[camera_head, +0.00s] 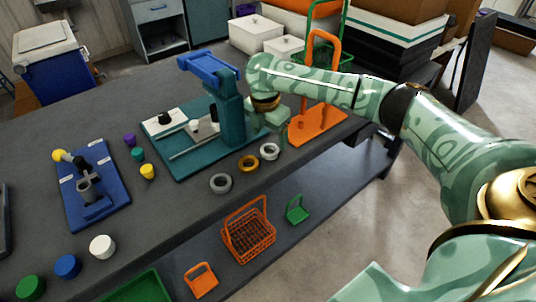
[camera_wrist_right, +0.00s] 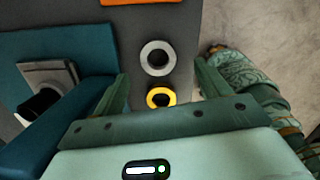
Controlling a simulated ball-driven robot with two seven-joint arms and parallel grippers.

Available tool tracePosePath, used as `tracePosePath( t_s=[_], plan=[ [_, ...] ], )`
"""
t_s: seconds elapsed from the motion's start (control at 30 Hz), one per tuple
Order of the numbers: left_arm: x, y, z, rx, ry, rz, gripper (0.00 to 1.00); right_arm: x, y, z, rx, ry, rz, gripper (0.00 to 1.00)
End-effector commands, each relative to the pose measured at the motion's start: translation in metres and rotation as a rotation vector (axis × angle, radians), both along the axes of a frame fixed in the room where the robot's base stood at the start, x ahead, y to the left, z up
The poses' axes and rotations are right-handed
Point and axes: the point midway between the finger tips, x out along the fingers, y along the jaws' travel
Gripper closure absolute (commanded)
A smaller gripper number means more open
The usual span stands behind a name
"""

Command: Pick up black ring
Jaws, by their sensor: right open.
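Three rings lie in a row on the dark bench near its front edge. The nearest, a dark grey ring (camera_head: 221,192), is the darkest; none looks plainly black. A gold ring (camera_head: 246,169) and a silver ring (camera_head: 262,153) lie beyond it. In the right wrist view the silver ring (camera_wrist_right: 143,58) and the gold ring (camera_wrist_right: 151,100) show between the fingers; the dark grey ring is not visible there. My right gripper (camera_head: 266,122) is open and empty above the bench, by the teal press and behind the silver ring. It also shows in the wrist view (camera_wrist_right: 161,72). My left gripper is out of view.
A teal stand with a blue arm (camera_head: 208,66) rises close beside my right gripper. An orange stand (camera_head: 318,122) is to its right. A blue fixture (camera_head: 112,178) and coloured caps are at left. Orange baskets (camera_head: 250,238) sit on the lower shelf.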

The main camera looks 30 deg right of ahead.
Motion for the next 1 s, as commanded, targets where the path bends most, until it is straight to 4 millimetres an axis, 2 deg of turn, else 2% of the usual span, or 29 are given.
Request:
tracePosePath(
  t_s=[0.13, 0.33, 0.6, 0.8, 1.0],
  plan=[
    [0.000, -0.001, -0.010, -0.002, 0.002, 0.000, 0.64, 0.002, 0.000, -0.015, -0.001, 0.002, 0.000, 0.24],
    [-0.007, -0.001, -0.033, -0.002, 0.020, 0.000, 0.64, 0.005, -0.002, -0.051, -0.001, 0.004, 0.001, 0.24],
    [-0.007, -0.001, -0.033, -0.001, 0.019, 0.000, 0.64, 0.005, -0.003, -0.051, -0.002, -0.001, 0.001, 0.24],
    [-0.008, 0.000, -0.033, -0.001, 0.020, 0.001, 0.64, 0.005, -0.003, -0.051, -0.002, -0.001, 0.001, 0.79],
    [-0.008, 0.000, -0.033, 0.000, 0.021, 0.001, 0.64, 0.006, -0.003, -0.051, -0.001, -0.002, 0.001, 0.79]
  ],
)
